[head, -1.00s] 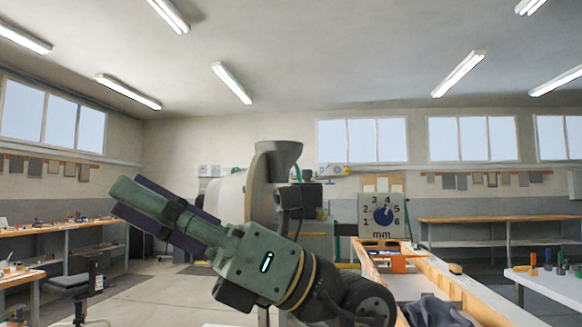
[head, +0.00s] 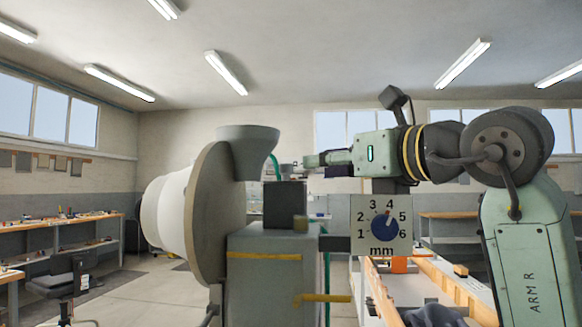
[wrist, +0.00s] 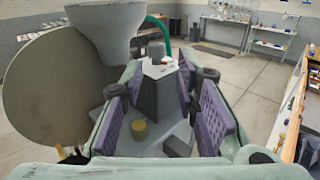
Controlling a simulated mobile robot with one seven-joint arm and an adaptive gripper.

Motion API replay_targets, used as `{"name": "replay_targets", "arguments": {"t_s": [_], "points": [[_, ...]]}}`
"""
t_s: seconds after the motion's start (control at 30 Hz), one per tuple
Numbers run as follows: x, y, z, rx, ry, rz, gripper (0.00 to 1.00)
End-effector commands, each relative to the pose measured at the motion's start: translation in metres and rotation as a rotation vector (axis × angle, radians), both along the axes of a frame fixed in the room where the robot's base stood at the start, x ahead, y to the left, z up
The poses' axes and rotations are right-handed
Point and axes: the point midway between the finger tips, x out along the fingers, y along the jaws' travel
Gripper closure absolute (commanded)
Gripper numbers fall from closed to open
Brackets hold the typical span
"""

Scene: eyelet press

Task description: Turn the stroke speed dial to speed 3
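The only dial I see is a blue knob (head: 382,223) on a pale plate (head: 359,243) marked 1 to 6 and "mm". Its white pointer is up and right, roughly toward 4. No dial labelled for speed can be made out. My gripper (head: 312,160) is up and left of this plate, pointing left, apart from it. In the wrist view, my gripper (wrist: 165,98) is open, its purple-padded fingers wide apart with nothing held. The press's dark block (wrist: 153,105) and a yellowish round part (wrist: 138,128) show between the fingers.
The press has a large disc (head: 210,215), a grey funnel (head: 248,140) and a grey body (head: 268,280). A yellow bar (head: 325,298) sticks out to its right. A wooden-edged bench (head: 455,290) stands at right. Open floor lies left of the press.

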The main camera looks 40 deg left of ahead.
Motion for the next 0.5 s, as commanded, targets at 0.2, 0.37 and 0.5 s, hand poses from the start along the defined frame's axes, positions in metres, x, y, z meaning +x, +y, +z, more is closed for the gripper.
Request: {"name": "replay_targets", "arguments": {"t_s": [0.2,0.37,0.5], "points": [[0.006,0.035,0.003,0.000,0.002,0.009,0.71],[0.014,0.065,0.003,0.000,0.003,0.008,0.71],[0.019,0.086,0.003,0.000,0.002,0.007,0.71]]}}
